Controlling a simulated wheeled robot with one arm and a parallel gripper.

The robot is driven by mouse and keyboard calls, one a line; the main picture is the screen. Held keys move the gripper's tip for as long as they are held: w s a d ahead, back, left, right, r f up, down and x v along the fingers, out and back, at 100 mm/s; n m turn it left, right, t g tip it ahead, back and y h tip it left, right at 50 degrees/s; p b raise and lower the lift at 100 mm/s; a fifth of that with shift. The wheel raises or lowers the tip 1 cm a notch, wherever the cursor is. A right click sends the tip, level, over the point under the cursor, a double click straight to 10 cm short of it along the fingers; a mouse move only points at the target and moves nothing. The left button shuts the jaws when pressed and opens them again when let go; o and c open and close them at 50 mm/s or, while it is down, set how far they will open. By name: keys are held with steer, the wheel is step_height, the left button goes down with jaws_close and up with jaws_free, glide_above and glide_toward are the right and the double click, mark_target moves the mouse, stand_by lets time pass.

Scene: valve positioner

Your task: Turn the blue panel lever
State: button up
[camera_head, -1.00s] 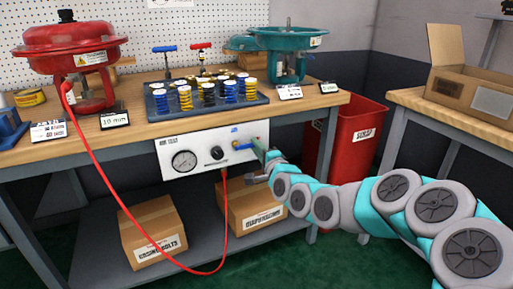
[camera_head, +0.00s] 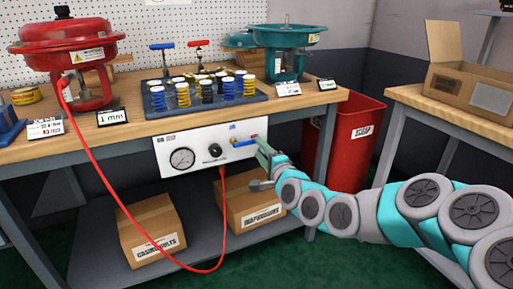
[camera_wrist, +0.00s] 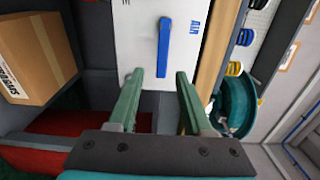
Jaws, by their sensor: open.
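The blue panel lever (camera_head: 244,143) is on the right part of the white panel (camera_head: 190,160) under the workbench's front edge. It lies near horizontal in the head view. In the wrist view my gripper (camera_wrist: 158,80) is open, with the lever's near end between and slightly ahead of the fingertips. No contact shows.
The panel also bears a gauge (camera_head: 182,158) and a black knob (camera_head: 214,150) with a red hose (camera_head: 221,200) below it. Cardboard boxes (camera_head: 150,235) sit on the lower shelf. A red scrap bin (camera_head: 357,140) stands right of the bench, close behind my arm.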

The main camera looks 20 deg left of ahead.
steer(key=shift+v, duration=1.85)
